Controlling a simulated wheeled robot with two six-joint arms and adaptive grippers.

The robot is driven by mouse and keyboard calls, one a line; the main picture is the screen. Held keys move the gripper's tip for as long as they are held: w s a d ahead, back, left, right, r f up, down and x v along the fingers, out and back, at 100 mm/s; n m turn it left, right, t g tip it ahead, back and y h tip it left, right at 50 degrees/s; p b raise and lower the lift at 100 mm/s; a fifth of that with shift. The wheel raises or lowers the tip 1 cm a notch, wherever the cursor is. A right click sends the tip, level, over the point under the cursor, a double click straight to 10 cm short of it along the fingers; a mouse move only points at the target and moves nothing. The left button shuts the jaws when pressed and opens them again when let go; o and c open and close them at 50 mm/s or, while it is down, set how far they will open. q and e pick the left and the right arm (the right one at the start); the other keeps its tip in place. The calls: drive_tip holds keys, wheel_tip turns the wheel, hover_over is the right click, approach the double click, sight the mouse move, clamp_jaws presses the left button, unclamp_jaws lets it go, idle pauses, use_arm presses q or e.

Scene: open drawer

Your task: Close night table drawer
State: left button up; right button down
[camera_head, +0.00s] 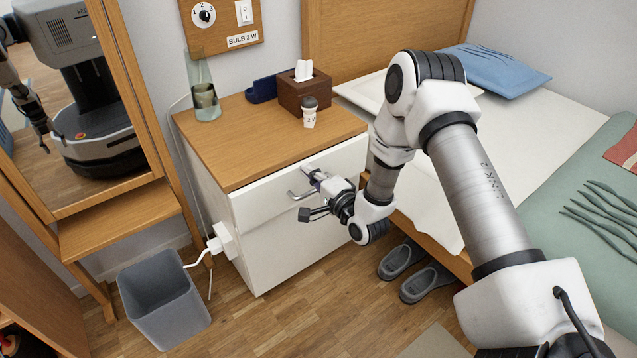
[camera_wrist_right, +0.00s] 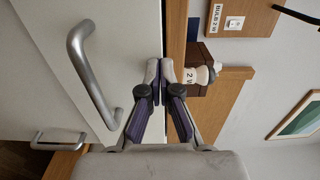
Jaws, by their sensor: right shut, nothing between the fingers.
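The night table (camera_head: 215,135) has a wooden top and a white body. Its upper drawer (camera_head: 262,205) has a white front and a metal handle (camera_head: 298,193). The drawer front sits close under the top's edge; I cannot tell whether a small gap remains. My right gripper (camera_head: 308,172) is shut and empty at the upper part of this front, beside the handle and not around it. In the right wrist view the shut fingertips (camera_wrist_right: 160,70) are near the drawer front's upper edge, and the silver handle (camera_wrist_right: 92,75) is to their left. My left gripper is not in view.
A grey bin (camera_head: 165,300) stands at the left, slippers (camera_head: 425,283) by the bed (camera_head: 530,130). A mirror shows a robot's reflection.

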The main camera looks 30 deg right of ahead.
use_arm(q)
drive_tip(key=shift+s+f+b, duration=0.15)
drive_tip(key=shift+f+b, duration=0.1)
drive_tip(key=shift+b, duration=0.1)
use_arm(e)
drive_tip(key=shift+w+r, duration=0.2)
drive_tip(key=shift+w, duration=0.35)
drive_tip(key=shift+w+r, duration=0.15)
drive_tip(key=shift+w, duration=0.4)
